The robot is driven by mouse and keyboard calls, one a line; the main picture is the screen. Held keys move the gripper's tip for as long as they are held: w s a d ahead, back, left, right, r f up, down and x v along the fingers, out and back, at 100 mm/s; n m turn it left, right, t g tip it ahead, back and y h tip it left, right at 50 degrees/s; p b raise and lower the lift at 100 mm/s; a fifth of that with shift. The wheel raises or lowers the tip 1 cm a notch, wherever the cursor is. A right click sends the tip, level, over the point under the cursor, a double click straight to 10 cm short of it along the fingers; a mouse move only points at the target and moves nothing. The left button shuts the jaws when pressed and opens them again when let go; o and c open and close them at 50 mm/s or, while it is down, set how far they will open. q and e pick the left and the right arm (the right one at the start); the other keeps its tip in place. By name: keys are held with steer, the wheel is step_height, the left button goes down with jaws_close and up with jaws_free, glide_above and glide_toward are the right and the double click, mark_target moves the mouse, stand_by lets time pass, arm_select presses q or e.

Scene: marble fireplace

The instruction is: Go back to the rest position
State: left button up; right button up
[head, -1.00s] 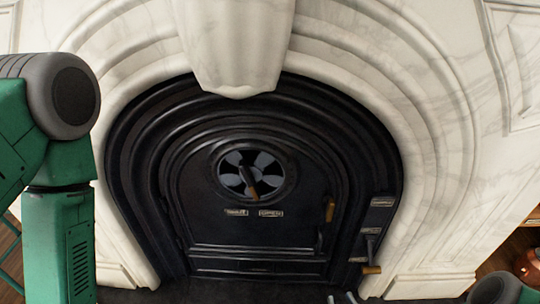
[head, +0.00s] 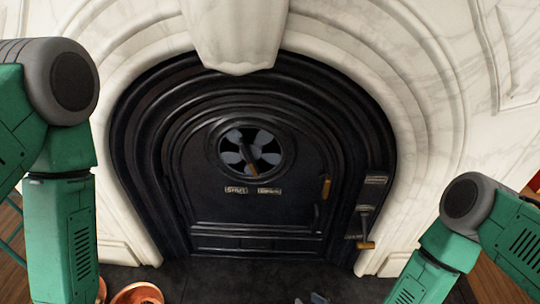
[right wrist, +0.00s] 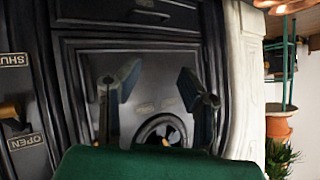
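The black stove door (head: 210,210) is closed inside the arched marble fireplace (head: 450,90). It carries a round spoked vent (head: 250,153) and a wooden-tipped handle (head: 326,187). My right gripper (head: 315,298) shows only as small fingertips at the bottom edge of the head view. In the right wrist view, its two fingers (right wrist: 160,85) stand apart with nothing between them. They are in front of black ironwork, and I cannot tell the distance. My left arm comes in from the left and runs down out of the head view. Its gripper is hidden below the frame.
A wooden-tipped lever (head: 365,243) sticks out at the stove's lower right. Copper pots (head: 137,294) stand at the bottom left. The dark hearth (head: 210,280) looks bare in the middle. A potted plant (right wrist: 282,155) shows at the right of the right wrist view.

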steer(key=s+d+r+m+g+h, duration=0.1)
steer(key=s+d+r+g+h, duration=0.25)
steer(key=s+d, duration=0.45)
steer(key=s+d+r+m+g+h, duration=0.1)
steer(key=s+d+r+g+h, duration=0.3)
steer(key=d, duration=0.6)
step_height(320, 180, up, 18)
steer(key=s+g+p, duration=0.1)
steer(key=p, duration=1.5)
steer(key=shift+s+y, duration=0.35)
steer(key=shift+y, duration=0.1)
steer(key=shift+d, duration=0.1)
steer(key=shift+s, duration=0.1)
